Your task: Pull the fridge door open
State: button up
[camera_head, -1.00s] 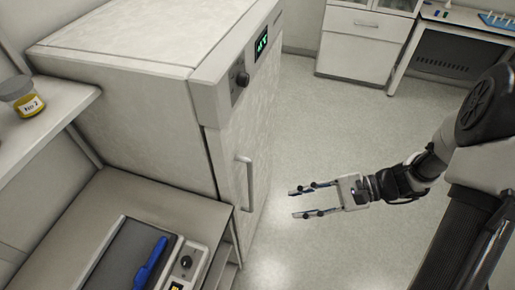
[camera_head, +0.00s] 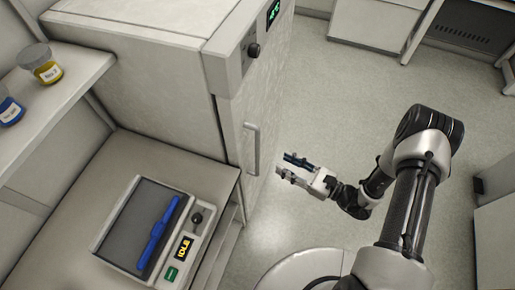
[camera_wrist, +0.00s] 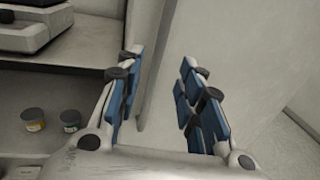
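The fridge (camera_head: 150,85) is a tall pale cabinet with a dark knob and a green display on its front top. Its door (camera_head: 275,95) looks shut, with a vertical metal bar handle (camera_head: 252,150). My gripper (camera_head: 289,164) is just right of the handle in the head view, with fingers apart and pointing toward the door. In the wrist view, the blue-padded fingers (camera_wrist: 160,68) are spread, with a pale door surface (camera_wrist: 225,35) beyond them. I cannot tell there whether the handle lies between the fingers. No grip on the handle shows.
A bench left of the fridge holds a device (camera_head: 150,235) with a blue item (camera_head: 158,235) on it. A shelf (camera_head: 60,90) bears a yellow jar (camera_head: 42,65) and a blue jar (camera_head: 10,108). The floor (camera_head: 345,95) right of the fridge is clear.

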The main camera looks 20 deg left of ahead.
aim_at(257, 149)
jog(key=x, duration=1.1)
jog(key=shift+a+b, duration=0.2)
jog(key=shift+b, duration=0.2)
jog(key=shift+c, duration=0.2)
grip_shut()
